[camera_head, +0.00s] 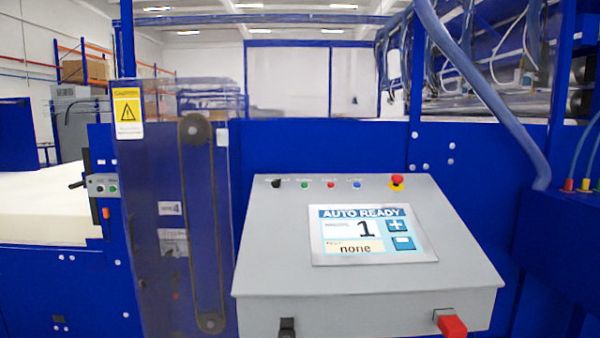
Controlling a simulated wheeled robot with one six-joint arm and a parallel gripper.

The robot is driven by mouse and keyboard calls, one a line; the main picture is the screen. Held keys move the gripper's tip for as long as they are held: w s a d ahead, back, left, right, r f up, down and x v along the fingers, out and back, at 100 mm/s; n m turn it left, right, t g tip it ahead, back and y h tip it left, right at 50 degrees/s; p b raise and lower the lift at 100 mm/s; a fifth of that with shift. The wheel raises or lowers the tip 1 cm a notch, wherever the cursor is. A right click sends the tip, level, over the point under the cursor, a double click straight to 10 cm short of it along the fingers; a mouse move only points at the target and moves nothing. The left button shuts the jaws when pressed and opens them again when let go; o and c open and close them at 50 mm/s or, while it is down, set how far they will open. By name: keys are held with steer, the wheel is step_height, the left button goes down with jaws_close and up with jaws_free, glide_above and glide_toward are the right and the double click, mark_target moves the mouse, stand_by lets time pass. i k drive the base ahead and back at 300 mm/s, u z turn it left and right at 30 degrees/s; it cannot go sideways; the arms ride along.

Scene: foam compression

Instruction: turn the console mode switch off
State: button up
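A grey console (370,290) with a sloped top stands in front of me at centre right. Its lit screen (372,235) reads "AUTO READY", with a large "1" and "none". A black knob (276,183) sits at the left of the row along the console's upper edge; it looks like a selector, but its label and pointer direction are too small to read. The front face carries a black switch-like part (287,328) at left and a red handle (451,325) at right; both are partly cut off or unlabelled. My gripper is not in view.
Green, red and blue buttons (330,184) and a red emergency stop (397,181) share the knob's row. A clear guard with a belt (205,225) stands close left of the console. A thick blue-grey hose (485,85) hangs at upper right.

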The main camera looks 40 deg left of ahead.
mark_target(276, 184)
steer(key=u, duration=0.25)
steer(key=i, duration=0.7)
steer(key=u, duration=0.45)
